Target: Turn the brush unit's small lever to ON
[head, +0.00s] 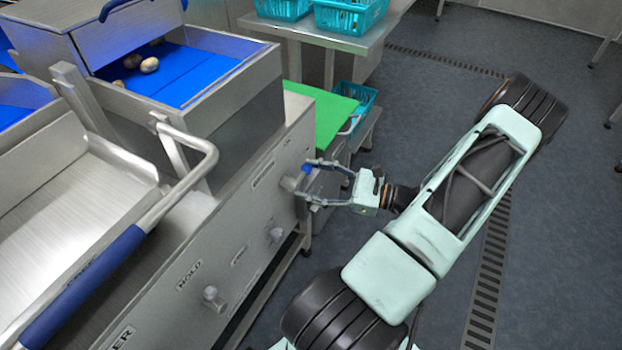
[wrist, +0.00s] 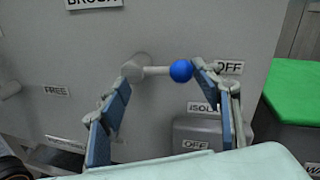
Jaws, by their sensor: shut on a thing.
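The brush unit's small lever (wrist: 157,71) has a grey hub, a short grey arm and a blue ball end. In the wrist view it lies about level, its ball pointing right at the OFF label (wrist: 230,67). The BRUSH label (wrist: 95,3) is above, cut by the frame edge. No ON label is readable. My gripper (wrist: 161,77) is shut on the lever lengthwise, one fingertip by the hub and the other by the ball. In the head view my gripper (head: 304,180) is at the panel, with the blue ball (head: 306,169) at its upper finger.
Other knobs (head: 213,298) stick out lower along the steel panel (head: 240,240). A railing with a blue grip (head: 90,285) stands at the left. A green surface (head: 325,112) lies beyond the panel's end. The grey floor (head: 400,110) is open to the right.

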